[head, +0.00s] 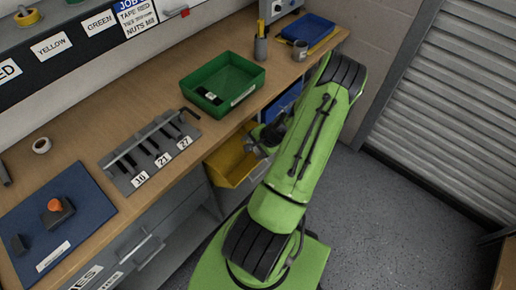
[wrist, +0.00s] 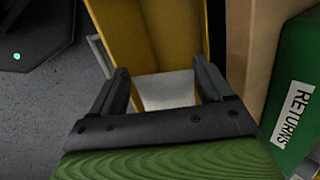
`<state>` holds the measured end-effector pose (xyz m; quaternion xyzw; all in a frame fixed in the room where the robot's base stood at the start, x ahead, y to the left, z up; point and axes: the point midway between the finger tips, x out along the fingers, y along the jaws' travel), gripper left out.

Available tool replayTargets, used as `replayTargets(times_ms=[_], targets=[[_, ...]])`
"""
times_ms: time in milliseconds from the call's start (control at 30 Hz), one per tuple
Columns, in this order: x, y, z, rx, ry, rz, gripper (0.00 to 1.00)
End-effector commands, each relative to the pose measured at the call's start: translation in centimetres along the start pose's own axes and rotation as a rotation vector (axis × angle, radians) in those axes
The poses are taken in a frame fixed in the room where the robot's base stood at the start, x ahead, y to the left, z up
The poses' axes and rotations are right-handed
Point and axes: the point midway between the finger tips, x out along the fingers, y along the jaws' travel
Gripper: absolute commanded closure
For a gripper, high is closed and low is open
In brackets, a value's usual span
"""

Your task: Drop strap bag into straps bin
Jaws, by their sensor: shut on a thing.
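My gripper (wrist: 162,75) has its two dark fingers around a pale, whitish thing, which I take to be the strap bag (wrist: 168,92). Only part of the bag shows between the fingers. A yellow bin (wrist: 127,30) lies just beyond the fingertips in the wrist view. In the head view, the yellow bin (head: 226,167) hangs below the bench front, and my gripper (head: 258,143) is at its right upper side, partly hidden by my green arm. I see no readable straps label on the bin.
A green tray (head: 223,72) stands on the bench above; its RETURNS label (wrist: 292,113) shows in the wrist view. A blue bin (head: 284,98) hangs right of the yellow one. A tool rack (head: 130,172) and blue mat (head: 88,213) lie left. Floor at right is clear.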

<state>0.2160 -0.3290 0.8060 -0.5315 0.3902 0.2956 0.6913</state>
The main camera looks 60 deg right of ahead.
Motion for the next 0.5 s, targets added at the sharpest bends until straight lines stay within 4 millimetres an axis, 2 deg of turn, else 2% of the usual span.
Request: replayTargets(times_ms=[67, 100, 133, 167, 500], targets=[[1.5, 0.0, -0.1, -0.001, 0.0, 0.0, 0.58], [2.0, -0.1, -0.2, -0.002, 0.0, -0.001, 0.71], [2.5, -0.1, -0.2, -0.002, 0.0, -0.001, 0.71], [2.9, -0.2, -0.3, -0.001, -0.001, -0.001, 0.78], [7.5, -0.9, -0.8, -0.002, 0.0, -0.001, 0.78]])
